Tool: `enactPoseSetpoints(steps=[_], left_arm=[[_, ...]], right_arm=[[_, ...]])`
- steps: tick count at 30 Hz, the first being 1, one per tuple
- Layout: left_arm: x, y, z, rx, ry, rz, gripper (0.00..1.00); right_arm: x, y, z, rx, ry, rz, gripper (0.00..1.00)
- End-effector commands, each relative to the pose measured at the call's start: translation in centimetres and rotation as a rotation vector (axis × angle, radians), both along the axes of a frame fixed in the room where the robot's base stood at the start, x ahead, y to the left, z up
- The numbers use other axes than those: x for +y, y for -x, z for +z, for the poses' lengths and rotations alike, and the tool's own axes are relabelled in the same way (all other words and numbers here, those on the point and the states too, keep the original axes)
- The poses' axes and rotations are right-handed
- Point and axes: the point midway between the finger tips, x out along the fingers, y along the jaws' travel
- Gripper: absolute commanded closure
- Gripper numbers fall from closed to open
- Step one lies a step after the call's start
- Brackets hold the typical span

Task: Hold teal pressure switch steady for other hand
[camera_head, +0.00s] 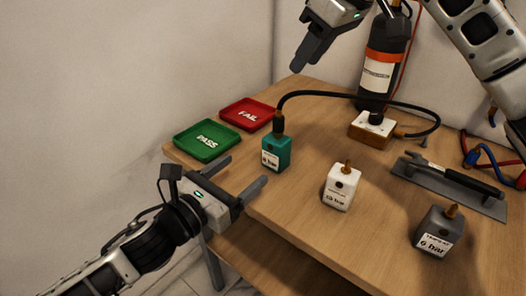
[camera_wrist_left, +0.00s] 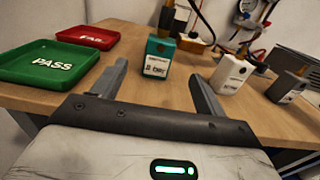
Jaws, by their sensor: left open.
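The teal pressure switch (camera_head: 276,153) stands upright on the table, a white label on its front. A black hose end (camera_head: 279,124) sits at its top; I cannot tell whether it is fastened. My left gripper (camera_head: 243,176) is open and empty at the table's near left edge, its fingers pointing toward the switch. In the left wrist view the teal switch (camera_wrist_left: 157,57) appears beyond and between the open fingers, apart from them. My right gripper (camera_head: 301,62) is raised at the top of the head view, partly cut off; its opening is unclear.
A green PASS tray (camera_head: 206,157) and red FAIL tray (camera_head: 262,106) lie left of the switch. A white switch (camera_head: 342,188) and a grey switch (camera_head: 436,232) stand to its right. The black hose (camera_head: 340,93) arches to a white-topped block (camera_head: 370,137) near a dark cylinder (camera_head: 384,60).

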Motion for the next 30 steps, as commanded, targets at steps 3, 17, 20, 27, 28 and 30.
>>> enactPoseSetpoints(steps=[3, 17, 20, 27, 28, 30], left_arm=[[-1.4, -1.9, 0.2, -0.003, 0.005, 0.000, 0.27], [-6.6, -9.1, 0.1, 0.002, 0.006, -0.001, 0.27], [-7.3, -10.2, 0.1, 0.002, 0.005, 0.000, 0.27], [-8.2, -11.5, 0.1, 0.001, 0.004, -0.001, 0.27], [-8.2, -11.5, 0.1, 0.001, 0.004, -0.001, 0.27], [-8.2, -11.6, 0.1, 0.001, 0.003, -0.001, 0.27]], right_arm=[[0.0, 0.0, 0.0, 0.000, 0.000, 0.000, 0.64], [0.0, 0.0, 0.0, 0.000, 0.000, 0.000, 0.64], [0.0, 0.0, 0.0, 0.000, 0.000, 0.000, 0.64], [0.0, 0.0, 0.0, 0.000, 0.000, 0.000, 0.64], [0.0, 0.0, 0.0, 0.000, 0.000, 0.000, 0.64], [0.0, 0.0, 0.0, 0.000, 0.000, 0.000, 0.64]])
